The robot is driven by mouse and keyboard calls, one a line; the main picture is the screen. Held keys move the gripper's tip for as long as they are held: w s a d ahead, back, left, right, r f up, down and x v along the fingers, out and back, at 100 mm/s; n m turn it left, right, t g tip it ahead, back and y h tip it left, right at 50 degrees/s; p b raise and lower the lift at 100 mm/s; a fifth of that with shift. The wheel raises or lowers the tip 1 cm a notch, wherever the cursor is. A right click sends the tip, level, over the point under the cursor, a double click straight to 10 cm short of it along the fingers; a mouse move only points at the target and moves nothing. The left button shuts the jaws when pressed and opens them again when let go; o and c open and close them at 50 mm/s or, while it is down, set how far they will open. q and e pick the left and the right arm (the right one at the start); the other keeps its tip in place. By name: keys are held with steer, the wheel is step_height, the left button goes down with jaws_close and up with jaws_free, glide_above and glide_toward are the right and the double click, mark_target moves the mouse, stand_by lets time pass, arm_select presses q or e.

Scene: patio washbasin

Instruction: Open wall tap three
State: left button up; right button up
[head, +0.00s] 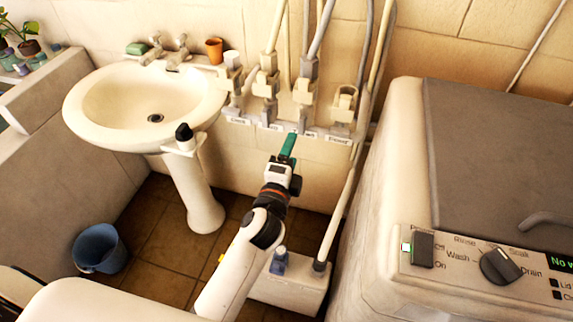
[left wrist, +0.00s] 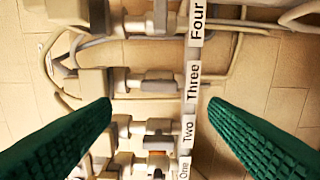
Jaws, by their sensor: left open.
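Wall tap three (head: 303,94) is the third of a row of pale taps on the wall right of the basin. In the left wrist view tap three (left wrist: 155,85) lies across the picture, with a short grey handle and the label "Three" (left wrist: 192,82) beside it. My left gripper (head: 289,144) has green fingers and is just below and in front of the row, apart from the taps. In the left wrist view the gripper (left wrist: 160,106) is open and empty, its fingers spread either side of taps two and three. My right gripper is not in view.
Tap two (left wrist: 158,128), tap one (left wrist: 155,162) and tap four (left wrist: 160,18) are close neighbours. Hoses rise above the row. A washbasin (head: 90,115) stands left, and a washing machine (head: 400,150) right. A blue bucket (head: 98,250) is on the floor.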

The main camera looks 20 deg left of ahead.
arm_select(q)
steer(key=shift+s, duration=1.65)
steer(key=shift+a, duration=0.1)
